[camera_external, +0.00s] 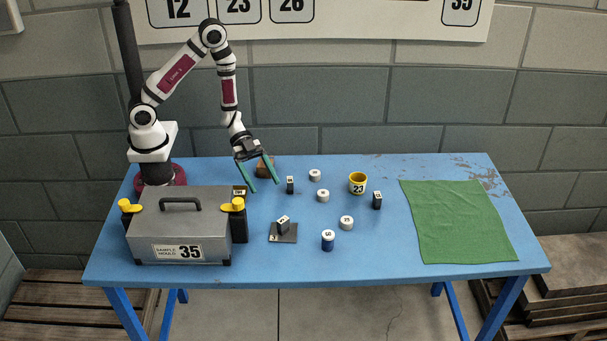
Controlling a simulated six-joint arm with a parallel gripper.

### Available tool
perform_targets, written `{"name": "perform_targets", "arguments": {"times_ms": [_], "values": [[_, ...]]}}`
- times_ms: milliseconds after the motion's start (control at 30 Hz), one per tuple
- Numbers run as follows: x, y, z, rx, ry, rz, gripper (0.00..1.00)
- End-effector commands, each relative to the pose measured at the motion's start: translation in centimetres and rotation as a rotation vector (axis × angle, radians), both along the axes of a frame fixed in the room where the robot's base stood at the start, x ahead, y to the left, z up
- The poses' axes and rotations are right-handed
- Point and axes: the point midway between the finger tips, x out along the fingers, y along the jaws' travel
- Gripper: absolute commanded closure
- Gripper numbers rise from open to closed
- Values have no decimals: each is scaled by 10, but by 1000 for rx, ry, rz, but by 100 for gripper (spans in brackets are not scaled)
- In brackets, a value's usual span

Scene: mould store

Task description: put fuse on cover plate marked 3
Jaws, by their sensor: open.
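A dark flat plate (290,239), with what looks like a 3 at its front left corner, lies on the table right of the mould case. A small dark block with a white numbered label (283,222) sits tilted on this plate. Similar small black blocks with white labels stand apart from it: one black block (290,186) just right of my gripper, another black block (377,202) near the yellow cup. I cannot tell for sure which piece is the fuse. My gripper (266,187) is open and empty, its green fingers pointing down behind the plate.
A grey mould case marked 35 (165,226) with yellow-topped clamps stands front left. White discs (323,195), a blue white-topped cylinder (328,243) and a yellow cup marked 23 (358,185) stand mid-table. A brown object (267,164) is behind my gripper. A green cloth (460,222) covers the right.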

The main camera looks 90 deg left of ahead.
Motion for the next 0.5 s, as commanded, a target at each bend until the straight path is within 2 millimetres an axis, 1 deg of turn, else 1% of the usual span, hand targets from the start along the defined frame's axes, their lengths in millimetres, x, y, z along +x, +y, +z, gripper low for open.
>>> {"name": "perform_targets", "arguments": {"times_ms": [67, 133, 167, 233, 267, 300, 333, 367, 400, 433, 467, 500], "values": [[-2, 7, 3, 13, -3, 2, 22], [5, 18, 3, 109, -22, 19, 22], [11, 27, 4, 187, -35, 39, 22], [30, 62, 11, 432, -50, 128, 22], [35, 82, 20, 545, -41, 190, 22], [35, 110, 35, 686, -10, 282, 22], [29, 130, 47, 774, 30, 355, 22], [18, 146, 61, 845, 80, 427, 22], [-3, 164, 78, 917, 163, 517, 22], [-23, 172, 90, 952, 233, 575, 22], [-45, 176, 99, 974, 309, 620, 22], [-76, 176, 110, 987, 407, 659, 22]]}}
